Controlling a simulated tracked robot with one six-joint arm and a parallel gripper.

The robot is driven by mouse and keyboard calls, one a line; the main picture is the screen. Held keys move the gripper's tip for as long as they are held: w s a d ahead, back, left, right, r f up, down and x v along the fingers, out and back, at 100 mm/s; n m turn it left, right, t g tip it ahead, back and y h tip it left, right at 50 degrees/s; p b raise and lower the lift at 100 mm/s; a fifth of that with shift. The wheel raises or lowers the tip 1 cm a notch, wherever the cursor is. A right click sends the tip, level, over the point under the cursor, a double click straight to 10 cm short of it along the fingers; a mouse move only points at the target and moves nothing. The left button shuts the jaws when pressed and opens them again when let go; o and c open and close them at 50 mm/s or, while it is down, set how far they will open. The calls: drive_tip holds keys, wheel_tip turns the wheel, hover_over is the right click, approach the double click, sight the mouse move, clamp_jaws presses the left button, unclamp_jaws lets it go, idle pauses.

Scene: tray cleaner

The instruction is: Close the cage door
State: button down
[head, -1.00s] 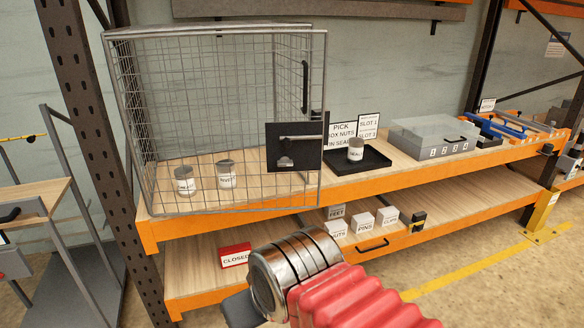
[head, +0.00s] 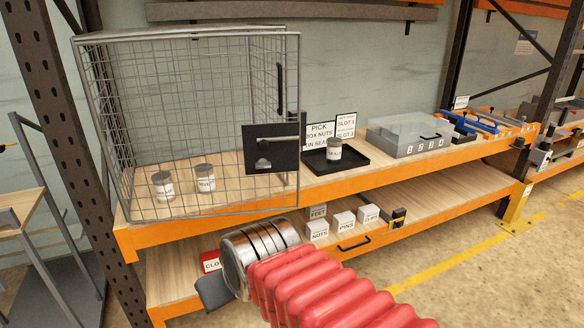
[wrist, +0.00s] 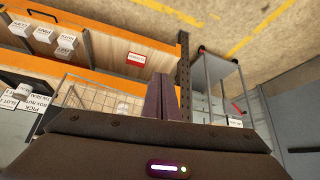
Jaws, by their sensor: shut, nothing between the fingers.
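The wire-mesh cage (head: 88,110) stands at the left of the upper shelf. Its front mesh spans the near side, with a dark latch plate (head: 255,133) and metal lever at its right edge. A vertical black handle (head: 280,88) shows near the cage's right side. I cannot tell whether the door is fully against its frame. Two labelled jars (head: 163,186) (head: 205,178) stand behind the mesh. My gripper (wrist: 163,82) is shut and empty in the wrist view, with cage mesh (wrist: 88,92) beyond it to the left.
A black tray (head: 355,165) with a jar (head: 334,149) and a grey numbered box (head: 385,138) stand right of the cage. Small white boxes (head: 345,222) and a red sign (head: 210,262) are on the lower shelf. The rack post (head: 70,150) rises at left.

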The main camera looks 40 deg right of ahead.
sight(291, 161)
drive_tip(key=w+d+m+t+h, duration=0.3)
drive_tip(key=w+d+t+h, duration=0.15)
drive_tip(key=w+d, duration=1.1)
drive_tip(key=w+d+m+t+h, duration=0.1)
drive_tip(key=d+t+h, duration=0.1)
drive_tip(key=d, duration=0.7)
drive_tip(key=w+d+m+t+h, duration=0.1)
drive_tip(key=d+t+h, duration=0.1)
drive_tip(key=d, duration=0.6)
drive_tip(key=shift+w+d+f, duration=0.25)
drive_tip(key=shift+d, duration=0.15)
drive_tip(key=shift+w, duration=0.1)
drive_tip(key=x, duration=1.4)
drive_tip(key=shift+a, duration=0.1)
drive_tip(key=shift+r, duration=0.1)
